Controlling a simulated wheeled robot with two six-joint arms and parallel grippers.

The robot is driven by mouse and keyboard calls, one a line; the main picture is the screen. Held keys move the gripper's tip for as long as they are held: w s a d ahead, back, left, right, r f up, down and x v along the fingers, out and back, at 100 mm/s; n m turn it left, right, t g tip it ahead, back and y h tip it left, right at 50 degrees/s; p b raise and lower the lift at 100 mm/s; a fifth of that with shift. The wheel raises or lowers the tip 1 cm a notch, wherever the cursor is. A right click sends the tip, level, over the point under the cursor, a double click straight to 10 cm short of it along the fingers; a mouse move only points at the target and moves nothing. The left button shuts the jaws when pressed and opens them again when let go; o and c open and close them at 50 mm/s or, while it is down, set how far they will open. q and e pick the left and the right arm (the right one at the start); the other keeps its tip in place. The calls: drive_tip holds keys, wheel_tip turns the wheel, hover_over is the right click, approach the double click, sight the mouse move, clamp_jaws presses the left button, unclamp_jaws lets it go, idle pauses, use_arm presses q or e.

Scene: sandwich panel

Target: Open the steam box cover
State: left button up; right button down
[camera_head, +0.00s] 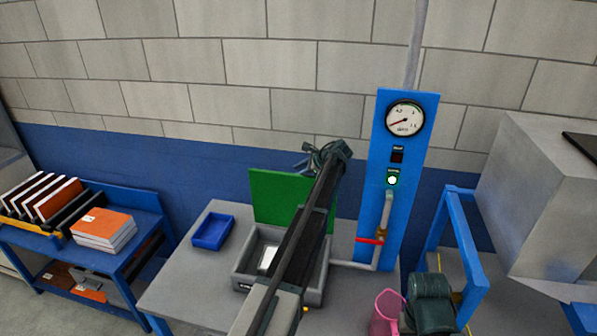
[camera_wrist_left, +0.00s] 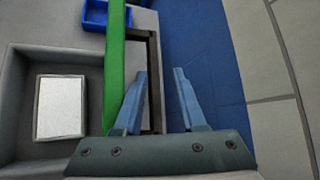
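The grey steam box (camera_head: 241,281) stands on the table, with a pale block (camera_head: 268,258) inside it. Its green cover (camera_head: 264,190) stands upright at the back edge, so the box is open on top. In the left wrist view the cover (camera_wrist_left: 115,45) shows edge-on beside the box wall (camera_wrist_left: 18,100). My left gripper (camera_head: 313,160) is behind and above the box, its arm crossing over the box's right part. In the wrist view the two fingers (camera_wrist_left: 158,100) are apart, with nothing clear between them; the left finger overlaps the cover's edge. I cannot tell if they touch.
A blue tray (camera_head: 212,231) lies left of the box. A blue panel (camera_head: 398,160) with a gauge and red-handled valve (camera_head: 370,240) stands to the right. A pink cup (camera_head: 384,314) is in front, beside a dark rounded part. A shelf with books (camera_head: 105,228) is at left.

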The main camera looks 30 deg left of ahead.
use_arm(q)
drive_tip(key=shift+w+d, duration=0.15)
drive_tip(key=shift+d+r+p, duration=0.3)
drive_tip(key=shift+r+p, duration=0.05)
drive_tip(key=shift+p, duration=0.25)
drive_tip(key=p+v, duration=0.4)
drive_tip(key=v, duration=0.2)
drive_tip(key=shift+r, duration=0.15)
drive_tip(key=shift+d, duration=0.15)
